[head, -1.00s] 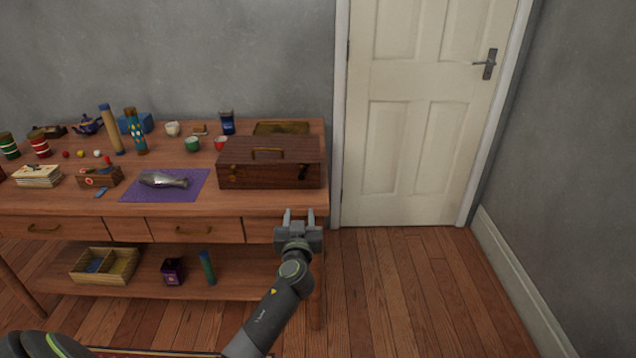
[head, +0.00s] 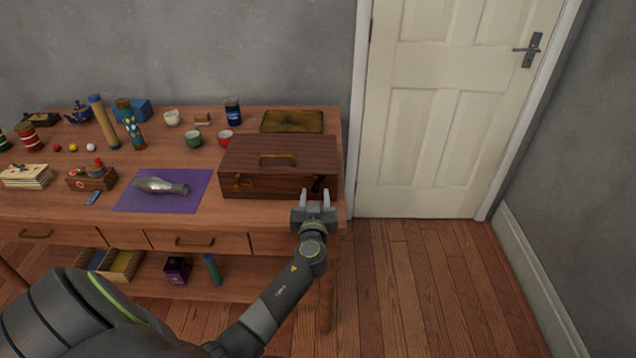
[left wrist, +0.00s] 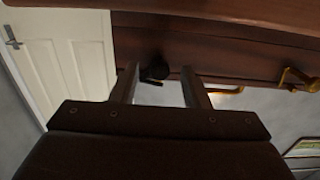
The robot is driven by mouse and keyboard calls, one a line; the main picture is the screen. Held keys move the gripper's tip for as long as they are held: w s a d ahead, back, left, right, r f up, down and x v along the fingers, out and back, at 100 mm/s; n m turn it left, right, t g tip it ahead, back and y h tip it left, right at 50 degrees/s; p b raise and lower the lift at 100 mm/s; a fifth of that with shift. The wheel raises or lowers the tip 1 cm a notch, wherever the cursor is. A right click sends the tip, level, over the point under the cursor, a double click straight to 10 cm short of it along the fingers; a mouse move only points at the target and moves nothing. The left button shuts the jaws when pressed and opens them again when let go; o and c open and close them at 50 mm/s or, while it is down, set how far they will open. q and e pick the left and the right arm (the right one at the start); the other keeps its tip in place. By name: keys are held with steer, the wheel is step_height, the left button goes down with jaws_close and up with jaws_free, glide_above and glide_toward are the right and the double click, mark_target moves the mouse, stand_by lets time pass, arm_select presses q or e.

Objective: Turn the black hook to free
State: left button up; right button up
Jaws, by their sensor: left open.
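The dark wooden case (head: 275,184) with a brass handle on its lid stands closed at the right end of the table. The black hook (left wrist: 155,72) is on the case's front and shows in the left wrist view; a small arm sticks out from its round part. In the head view my gripper largely hides it. My left gripper (head: 318,196) is open at the right part of the case front. In the left wrist view its fingers (left wrist: 160,82) are on either side of the hook, with gaps; I cannot tell whether they touch it. My right gripper is not in view.
A purple cloth (head: 135,205) with a silvery vase-like object (head: 160,187) lies left of the case. A brass-coloured tray (head: 292,121) lies behind the case. Cups and other small things fill the table's left and back. The floor toward the white door (head: 440,150) is clear.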

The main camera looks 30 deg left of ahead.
arm_select(q)
steer(key=shift+w+a, duration=0.15)
steer(key=shift+w, duration=0.1)
steer(key=shift+r, duration=0.1)
steer(key=shift+c, duration=0.2)
jaws_close()
